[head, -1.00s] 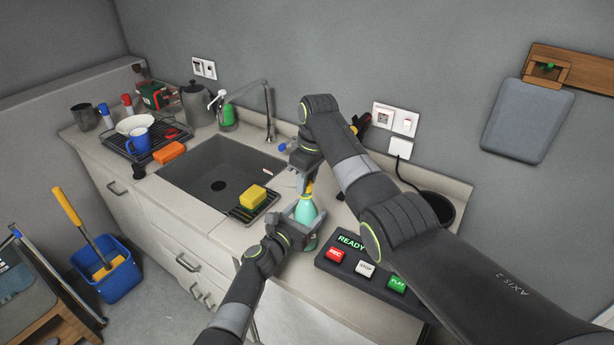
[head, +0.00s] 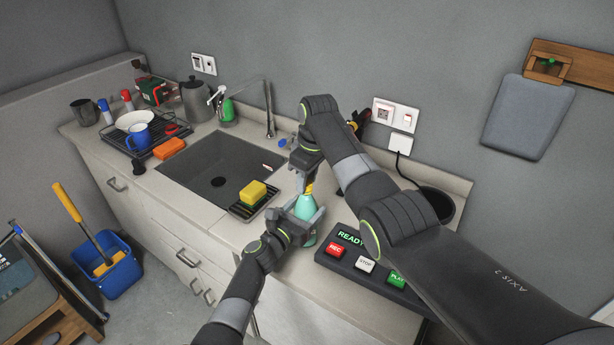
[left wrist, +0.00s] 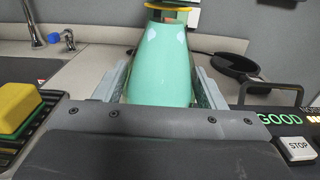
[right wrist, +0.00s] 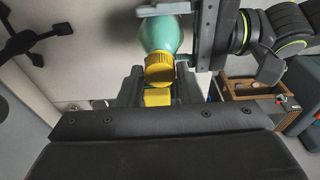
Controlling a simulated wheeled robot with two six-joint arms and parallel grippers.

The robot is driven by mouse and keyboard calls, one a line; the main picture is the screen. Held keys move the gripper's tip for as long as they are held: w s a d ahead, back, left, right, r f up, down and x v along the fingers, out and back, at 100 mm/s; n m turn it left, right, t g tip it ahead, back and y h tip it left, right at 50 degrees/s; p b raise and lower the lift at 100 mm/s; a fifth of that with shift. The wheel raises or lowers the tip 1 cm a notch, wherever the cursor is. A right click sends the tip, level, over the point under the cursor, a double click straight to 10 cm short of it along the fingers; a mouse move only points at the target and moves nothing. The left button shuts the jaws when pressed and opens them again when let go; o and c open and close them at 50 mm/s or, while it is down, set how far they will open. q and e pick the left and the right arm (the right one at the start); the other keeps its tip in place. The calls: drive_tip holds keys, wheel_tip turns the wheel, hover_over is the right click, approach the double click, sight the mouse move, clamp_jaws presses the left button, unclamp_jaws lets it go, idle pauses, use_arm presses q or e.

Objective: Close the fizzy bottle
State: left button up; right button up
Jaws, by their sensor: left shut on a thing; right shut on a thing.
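The teal bottle (head: 305,208) stands upright over the counter, right of the sink. My left gripper (head: 307,214) is shut around its body; the left wrist view shows the bottle (left wrist: 162,70) between the two fingers (left wrist: 165,88). The yellow cap (head: 309,188) is at the bottle's top. My right gripper (head: 307,180) comes from above and is shut on the cap. In the right wrist view the ribbed yellow cap (right wrist: 159,68) meets the teal bottle (right wrist: 163,35), and a smaller yellow part shows between the fingers. I cannot tell how tightly the cap sits.
A button panel (head: 352,266) with red, white and green buttons lies right of the bottle. A yellow sponge (head: 253,191) sits on a black rack by the sink (head: 215,170). My right arm covers the counter's right part.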

use_arm(q)
clamp_jaws()
use_arm(e)
drive_tip(key=m, duration=0.4)
drive_tip(key=shift+a+t, duration=0.15)
drive_tip(key=shift+t, duration=0.15)
drive_tip(key=m+h, duration=0.1)
drive_tip(key=m, duration=0.4)
drive_tip(key=shift+s, duration=0.1)
drive_tip(key=m+h, duration=0.1)
drive_tip(key=m, duration=0.5)
drive_tip(key=shift+a, duration=0.15)
drive_tip(key=m, duration=0.5)
drive_tip(key=shift+m+h, duration=0.3)
drive_tip(key=o, duration=0.9)
